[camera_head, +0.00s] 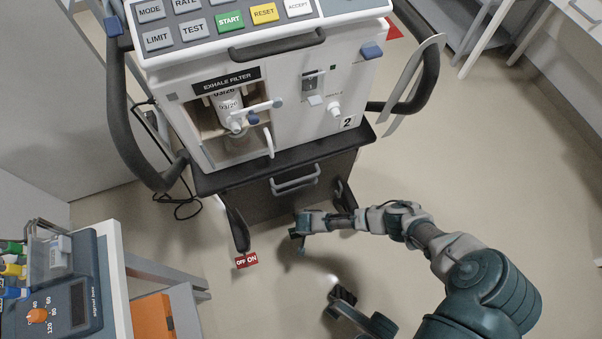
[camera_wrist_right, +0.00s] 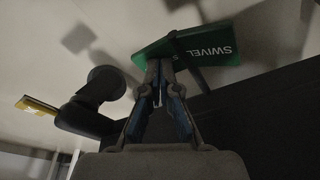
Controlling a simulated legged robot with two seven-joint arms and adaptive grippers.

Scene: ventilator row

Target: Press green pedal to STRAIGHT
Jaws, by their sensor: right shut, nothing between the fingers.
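The green pedal (camera_wrist_right: 205,45) shows in the right wrist view at the upper middle, with the word SWIVEL on its right part. In the head view my right gripper (camera_head: 298,236) is low in front of the ventilator cart (camera_head: 285,190), near the floor. The green pedal cannot be made out in the head view.
A red OFF/ON pedal (camera_head: 246,260) sits at the cart's front left caster. The wrist view shows a dark caster (camera_wrist_right: 95,100) and a yellow pedal (camera_wrist_right: 37,105) to the left. A side table (camera_head: 115,270) stands at lower left. Floor to the right is clear.

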